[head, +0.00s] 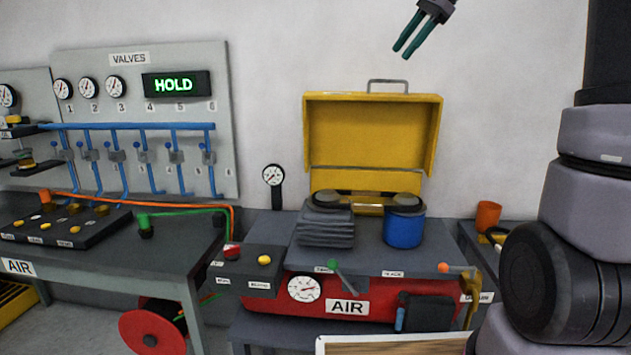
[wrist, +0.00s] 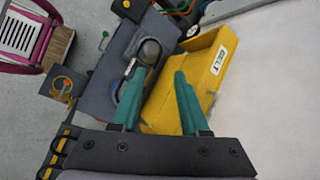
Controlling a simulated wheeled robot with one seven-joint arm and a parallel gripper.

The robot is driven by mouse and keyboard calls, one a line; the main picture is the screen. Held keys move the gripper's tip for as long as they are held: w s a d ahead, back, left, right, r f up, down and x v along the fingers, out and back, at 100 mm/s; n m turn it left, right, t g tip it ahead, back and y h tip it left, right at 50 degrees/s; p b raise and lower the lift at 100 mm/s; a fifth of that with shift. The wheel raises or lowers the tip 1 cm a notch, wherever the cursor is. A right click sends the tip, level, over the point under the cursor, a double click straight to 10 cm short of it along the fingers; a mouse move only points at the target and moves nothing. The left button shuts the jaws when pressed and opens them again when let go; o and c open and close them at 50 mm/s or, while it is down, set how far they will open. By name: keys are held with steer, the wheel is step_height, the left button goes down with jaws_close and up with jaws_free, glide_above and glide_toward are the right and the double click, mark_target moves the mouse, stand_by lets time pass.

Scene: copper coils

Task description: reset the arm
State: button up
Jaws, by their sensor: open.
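My gripper (head: 410,35) hangs high against the white wall at the top of the head view, above the open yellow case. Its two teal fingers are apart with nothing between them. In the wrist view the open fingers of my gripper (wrist: 158,100) point toward the yellow case (wrist: 190,75), which bears a label ending in "ELT". The rest of my arm's link between gripper and body is out of the head view.
The yellow case (head: 372,130) stands open on a grey bench. A dark folded stack (head: 325,226) and a blue can (head: 404,230) stand in front of it. A red AIR tank (head: 260,298) lies below. The valve panel (head: 190,60) is at left. The air around my gripper is clear.

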steer(key=s+d+f+n+t+h, duration=0.1)
steer(key=s+f+n, duration=0.3)
steer(key=s, duration=0.9)
steer(key=s+d+f+n+t+h, duration=0.2)
steer(key=s+f+n, duration=0.3)
steer(key=s+f, duration=0.4)
steer(key=s+t+h, duration=0.1)
steer(key=s, duration=0.2)
steer(key=shift+s+f, duration=0.25)
steer(key=shift+s, duration=0.15)
